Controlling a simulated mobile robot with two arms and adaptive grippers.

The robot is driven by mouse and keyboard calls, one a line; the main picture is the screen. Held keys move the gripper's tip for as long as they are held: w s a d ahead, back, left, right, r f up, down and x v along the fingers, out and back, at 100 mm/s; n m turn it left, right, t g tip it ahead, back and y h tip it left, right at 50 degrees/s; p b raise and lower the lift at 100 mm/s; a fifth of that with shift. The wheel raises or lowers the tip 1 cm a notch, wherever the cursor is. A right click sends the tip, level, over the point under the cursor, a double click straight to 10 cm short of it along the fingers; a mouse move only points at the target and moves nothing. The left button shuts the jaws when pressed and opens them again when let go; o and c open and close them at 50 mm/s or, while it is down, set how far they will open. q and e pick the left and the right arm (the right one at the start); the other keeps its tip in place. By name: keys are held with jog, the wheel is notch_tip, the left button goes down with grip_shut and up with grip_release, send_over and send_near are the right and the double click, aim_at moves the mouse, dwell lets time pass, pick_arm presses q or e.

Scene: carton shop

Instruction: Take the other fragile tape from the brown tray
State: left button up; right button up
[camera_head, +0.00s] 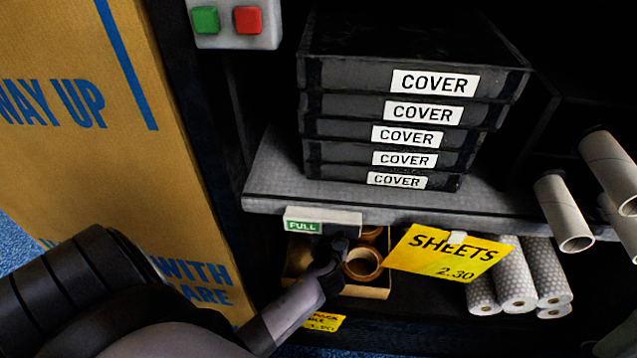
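The brown tray (368,292) sits low, under the grey shelf. Brown tape rolls lie in it: one (363,263) shows its open ring near the front, and part of another (372,234) shows behind it. I cannot read any fragile marking on them. My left gripper (338,250) reaches in from the lower left, over the tray and at the left side of the front roll. Its dark fingers blend into the shadow, so I cannot tell whether they are open or hold anything. The tray's left part is mostly hidden. My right gripper is not in view.
The grey shelf (262,187) with stacked black COVER boxes (400,110) hangs just above. A yellow SHEETS sign (445,253) hangs right of the tray, before patterned rolls (515,283). A large carton (100,130) stands left; cardboard tubes (563,213) jut out at right.

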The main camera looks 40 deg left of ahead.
pick_arm(q)
jog(key=shift+c, duration=0.3)
grip_shut()
dwell(0.3)
